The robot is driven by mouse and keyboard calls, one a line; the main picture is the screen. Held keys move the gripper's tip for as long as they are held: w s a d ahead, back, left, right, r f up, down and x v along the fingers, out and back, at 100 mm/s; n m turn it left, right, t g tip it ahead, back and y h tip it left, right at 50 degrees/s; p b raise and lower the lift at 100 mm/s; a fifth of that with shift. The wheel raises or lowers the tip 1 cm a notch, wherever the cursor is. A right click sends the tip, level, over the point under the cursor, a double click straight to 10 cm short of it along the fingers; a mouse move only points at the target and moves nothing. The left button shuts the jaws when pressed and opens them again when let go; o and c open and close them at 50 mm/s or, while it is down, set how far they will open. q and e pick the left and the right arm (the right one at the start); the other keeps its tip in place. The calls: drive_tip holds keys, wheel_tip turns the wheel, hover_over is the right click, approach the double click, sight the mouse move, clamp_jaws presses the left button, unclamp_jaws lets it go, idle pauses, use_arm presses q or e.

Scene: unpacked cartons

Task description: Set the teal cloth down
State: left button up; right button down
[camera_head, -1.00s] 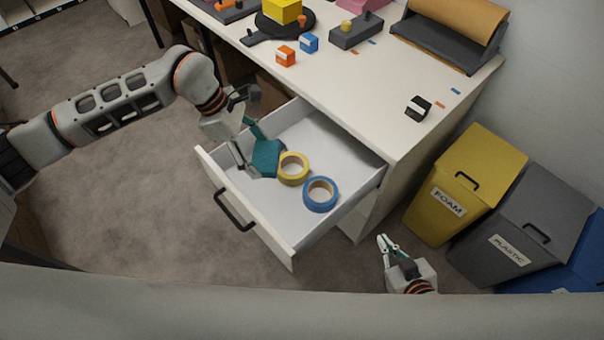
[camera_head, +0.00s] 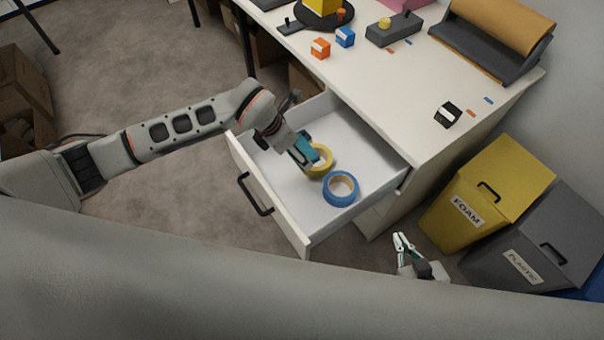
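A white drawer (camera_head: 373,178) stands pulled out of the desk. A teal patch (camera_head: 306,151), which looks like the cloth, shows at my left gripper (camera_head: 304,147) inside the drawer. Most of it is hidden by the gripper, and I cannot tell whether the fingers are closed on it. The patch overlaps the edge of a yellow tape roll (camera_head: 320,170) in the picture. A blue tape roll (camera_head: 341,199) lies nearer the drawer front. My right gripper (camera_head: 404,242) is low at the right, outside the drawer, with its fingers apart and nothing between them.
The white desktop (camera_head: 400,80) bears an orange block (camera_head: 320,47), a blue block (camera_head: 345,37) and a black block (camera_head: 447,114). A yellow foam bin (camera_head: 490,185) and a grey plastic bin (camera_head: 535,235) stand right of the desk.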

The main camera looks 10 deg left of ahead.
use_arm(q)
wheel_tip(320, 180, down, 11)
drive_tip(key=shift+s+f+b, duration=0.15)
drive_tip(key=shift+f+b, duration=0.05)
drive_tip(key=shift+f, duration=0.85)
drive_tip(key=shift+s+f+b, duration=0.1)
drive_tip(key=shift+f+b, duration=0.05)
drive_tip(key=shift+f, duration=0.85)
drive_tip(key=c, duration=0.3)
drive_tip(key=o, duration=1.4)
drive_tip(key=shift+f, duration=0.1)
drive_tip(key=shift+o, duration=0.2)
drive_tip(key=shift+w, duration=0.1)
drive_tip(key=shift+r, duration=0.2)
drive_tip(key=shift+r, duration=0.1)
drive_tip(key=shift+a+r, duration=0.1)
drive_tip(key=shift+r, duration=0.15)
drive_tip(key=v, duration=1.1)
drive_tip(key=shift+r+p, duration=0.2)
drive_tip(key=shift+p, duration=0.15)
